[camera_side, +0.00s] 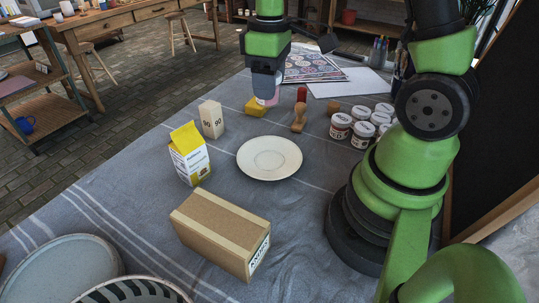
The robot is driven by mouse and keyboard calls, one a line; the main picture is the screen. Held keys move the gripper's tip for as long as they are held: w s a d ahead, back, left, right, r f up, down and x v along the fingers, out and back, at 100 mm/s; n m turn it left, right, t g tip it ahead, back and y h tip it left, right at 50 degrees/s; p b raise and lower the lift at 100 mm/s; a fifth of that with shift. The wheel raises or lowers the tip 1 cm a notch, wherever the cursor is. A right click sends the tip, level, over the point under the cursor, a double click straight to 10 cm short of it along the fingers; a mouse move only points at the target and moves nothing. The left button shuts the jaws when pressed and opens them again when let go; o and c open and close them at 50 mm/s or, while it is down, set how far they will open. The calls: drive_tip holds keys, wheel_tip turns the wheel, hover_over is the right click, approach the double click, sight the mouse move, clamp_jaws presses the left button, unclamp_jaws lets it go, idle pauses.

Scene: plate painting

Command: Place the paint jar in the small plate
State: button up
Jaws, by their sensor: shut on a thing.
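Several paint jars (362,134) with white lids and red-marked labels stand in a cluster right of the plate, beside my arm's base. The small cream plate (270,158) lies empty and flat on the grey cloth, in the middle. My gripper (265,90) points down behind the plate, away from the jar cluster. It is shut on a small pale pink thing (268,98), mostly hidden by the fingers; I cannot tell what it is. A yellow block-like thing (255,107) is just below the fingers; I cannot tell whether they touch.
A milk carton (189,154) and a beige block (211,119) stand left of the plate. A cardboard box (220,232) lies in front. A wooden figure-like piece (299,117) stands behind the plate. Large dishes (62,272) fill the front left corner. Papers (312,65) lie at the back.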

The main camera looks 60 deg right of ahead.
approach(270, 161)
wheel_tip(270, 161, down, 5)
drive_tip(key=shift+f, duration=0.1)
idle(0.5)
drive_tip(key=shift+f, duration=0.1)
drive_tip(key=o, duration=0.9)
drive_tip(key=shift+o, duration=0.2)
